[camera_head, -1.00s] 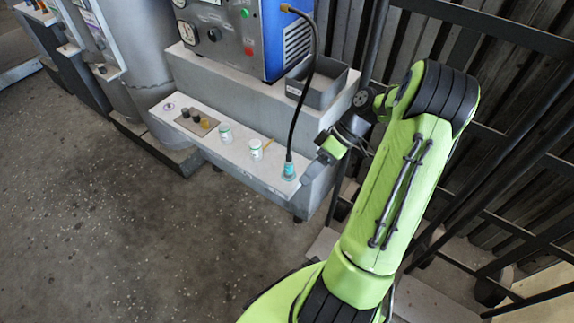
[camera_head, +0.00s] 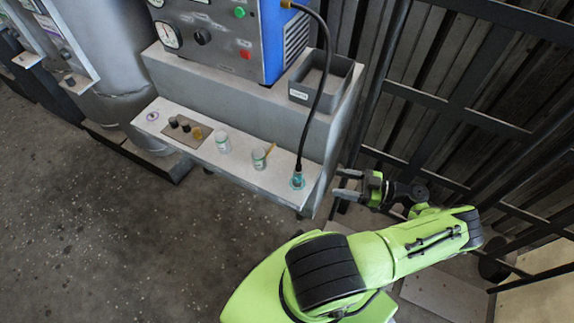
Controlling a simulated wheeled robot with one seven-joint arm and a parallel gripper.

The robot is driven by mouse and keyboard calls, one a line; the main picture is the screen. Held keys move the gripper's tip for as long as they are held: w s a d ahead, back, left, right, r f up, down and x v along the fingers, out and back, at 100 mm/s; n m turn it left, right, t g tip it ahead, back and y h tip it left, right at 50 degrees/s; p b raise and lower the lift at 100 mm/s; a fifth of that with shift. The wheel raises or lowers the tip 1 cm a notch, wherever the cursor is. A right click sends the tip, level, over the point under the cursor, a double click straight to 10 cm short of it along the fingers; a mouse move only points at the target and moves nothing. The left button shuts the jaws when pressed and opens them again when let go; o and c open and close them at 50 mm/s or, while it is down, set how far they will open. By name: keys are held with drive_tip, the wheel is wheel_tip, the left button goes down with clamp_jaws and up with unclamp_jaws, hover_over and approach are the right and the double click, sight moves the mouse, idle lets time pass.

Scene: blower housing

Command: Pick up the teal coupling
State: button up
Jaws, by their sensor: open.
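The teal coupling (camera_head: 298,181) stands at the right end of the narrow pale shelf (camera_head: 240,170). A black hose (camera_head: 318,100) runs down into its top from the machine above. My gripper (camera_head: 340,184) is just right of the shelf's end, its fingers pointing left toward the coupling. It is open and empty, with a gap between it and the coupling. The far side of the coupling is hidden.
A board with small dark and yellow knobs (camera_head: 186,128) lies further left. A grey bin (camera_head: 322,82) sits on the ledge above. Dark railings (camera_head: 450,110) stand close on the right.

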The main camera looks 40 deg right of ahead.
drive_tip(key=x, duration=1.5)
drive_tip(key=shift+w+a+f, duration=0.15)
drive_tip(key=shift+w+f, duration=0.05)
drive_tip(key=shift+w, duration=0.1)
clamp_jaws()
wheel_tip(320, 180, up, 10)
drive_tip(key=p, duration=0.4)
